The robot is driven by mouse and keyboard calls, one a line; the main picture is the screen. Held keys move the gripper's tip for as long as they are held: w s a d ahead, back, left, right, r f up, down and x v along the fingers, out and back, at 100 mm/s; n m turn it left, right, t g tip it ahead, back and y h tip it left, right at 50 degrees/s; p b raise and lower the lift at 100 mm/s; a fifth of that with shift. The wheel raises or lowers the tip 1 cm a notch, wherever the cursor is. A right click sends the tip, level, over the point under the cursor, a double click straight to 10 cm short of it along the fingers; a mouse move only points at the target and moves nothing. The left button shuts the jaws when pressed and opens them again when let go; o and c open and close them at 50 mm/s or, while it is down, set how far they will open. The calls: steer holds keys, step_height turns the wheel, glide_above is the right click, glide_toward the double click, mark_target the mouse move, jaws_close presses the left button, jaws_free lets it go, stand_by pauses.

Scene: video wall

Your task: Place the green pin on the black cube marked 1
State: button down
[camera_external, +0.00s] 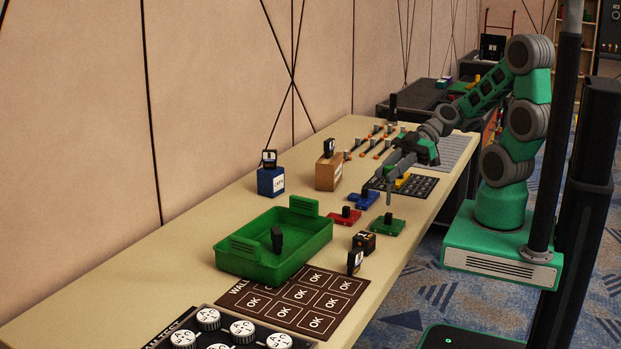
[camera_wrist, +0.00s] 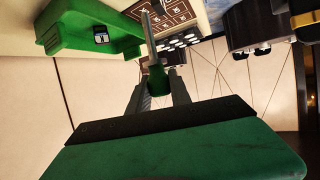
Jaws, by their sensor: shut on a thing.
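My gripper (camera_external: 387,178) is over the right part of the table, its fingers shut. In the wrist view the fingers (camera_wrist: 158,88) close on the green pin (camera_wrist: 156,77), which has a green head and a thin grey shaft (camera_wrist: 147,35). In the external view the pin (camera_external: 389,196) hangs below the fingers, above the table and behind the green plate. A small black cube with orange marks (camera_external: 364,242) sits near the table's front edge, in front of the gripper; its number is too small to read. A smaller black block with a pale label (camera_external: 355,261) stands beside it.
A green plate (camera_external: 384,226), red plate (camera_external: 344,217) and blue plate (camera_external: 363,201), with dark knobs, lie near the pin. A green tray (camera_external: 240,262) stands to the left. A blue block (camera_external: 270,181) and wooden block (camera_external: 328,173) stand near the wall.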

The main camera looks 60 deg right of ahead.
steer(key=w+f, duration=0.1)
steer(key=f, duration=0.2)
steer(key=w+a+f, duration=0.1)
steer(key=w+f, duration=0.1)
steer(key=f, duration=0.1)
steer(key=w+a+f, duration=0.1)
steer(key=w+f, duration=0.1)
steer(key=shift+a+f+b, duration=0.15)
steer(key=shift+f+b, duration=0.25)
steer(key=shift+f, duration=0.1)
steer(key=c, duration=1.2)
jaws_free()
